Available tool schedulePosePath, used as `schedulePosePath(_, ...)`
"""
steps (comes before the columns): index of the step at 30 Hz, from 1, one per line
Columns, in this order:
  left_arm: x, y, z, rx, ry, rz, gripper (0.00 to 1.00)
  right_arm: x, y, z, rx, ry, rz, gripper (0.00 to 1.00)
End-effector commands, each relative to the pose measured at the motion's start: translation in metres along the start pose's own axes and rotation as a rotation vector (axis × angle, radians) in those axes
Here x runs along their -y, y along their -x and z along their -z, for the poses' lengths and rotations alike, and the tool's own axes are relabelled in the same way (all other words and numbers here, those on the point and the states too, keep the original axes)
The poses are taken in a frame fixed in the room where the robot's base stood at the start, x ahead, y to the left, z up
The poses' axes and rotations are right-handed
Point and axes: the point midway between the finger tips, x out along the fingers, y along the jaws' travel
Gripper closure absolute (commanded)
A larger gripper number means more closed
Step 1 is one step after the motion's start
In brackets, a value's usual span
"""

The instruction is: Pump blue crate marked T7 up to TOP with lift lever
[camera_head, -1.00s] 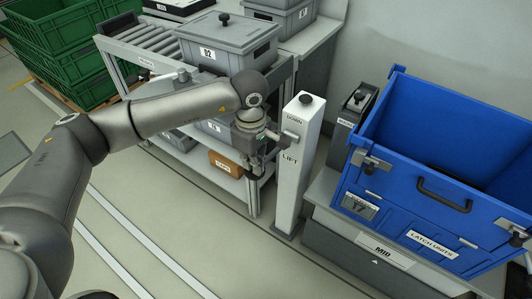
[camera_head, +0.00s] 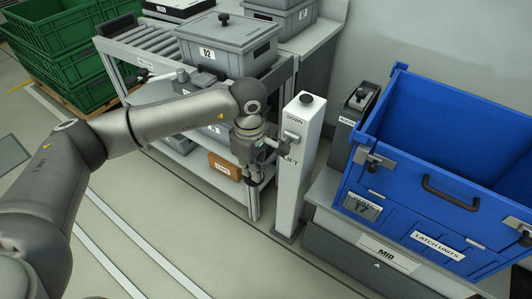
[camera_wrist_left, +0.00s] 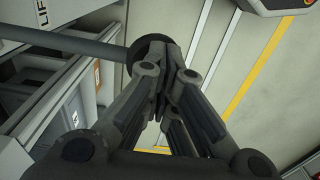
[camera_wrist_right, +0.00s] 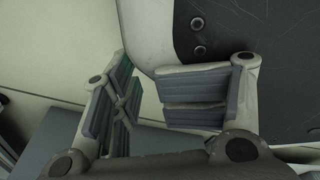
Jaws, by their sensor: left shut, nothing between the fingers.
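The blue crate (camera_head: 405,210), with a T7 tag (camera_head: 362,207) and a LATCH UNITS label, sits on a grey base at the right, by a MID label (camera_head: 387,252). The white lift post (camera_head: 293,185), marked DOWN and LIFT, stands left of it. My left gripper (camera_head: 254,182) is at the post's left side, shut and empty. In the left wrist view, the lever's dark rod (camera_wrist_left: 85,42) ends in a black knob (camera_wrist_left: 148,46) by my left fingers (camera_wrist_left: 165,90); contact is unclear. My right gripper (camera_wrist_right: 160,100) is open and empty in its wrist view.
A grey shelf with rollers (camera_head: 150,45) carries a grey bin marked D2 (camera_head: 225,50), close behind my left arm. Stacked green crates (camera_head: 70,50) stand at the far left. The floor in front is clear.

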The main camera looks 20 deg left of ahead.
Motion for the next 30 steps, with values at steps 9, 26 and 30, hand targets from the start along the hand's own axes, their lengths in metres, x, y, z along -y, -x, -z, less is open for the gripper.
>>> schedulePosePath(9, 0.002, -0.012, -0.001, 0.001, -0.001, 0.003, 1.0, -0.005, 0.004, 0.029, -0.017, -0.003, -0.006, 0.6)
schedulePosePath(26, 0.003, -0.015, 0.0, 0.001, -0.001, 0.004, 1.0, -0.006, 0.008, 0.038, -0.017, -0.004, -0.008, 0.6)
schedulePosePath(30, 0.003, -0.019, 0.0, 0.0, -0.001, 0.004, 1.0, -0.006, 0.011, 0.05, -0.026, -0.005, -0.009, 0.6)
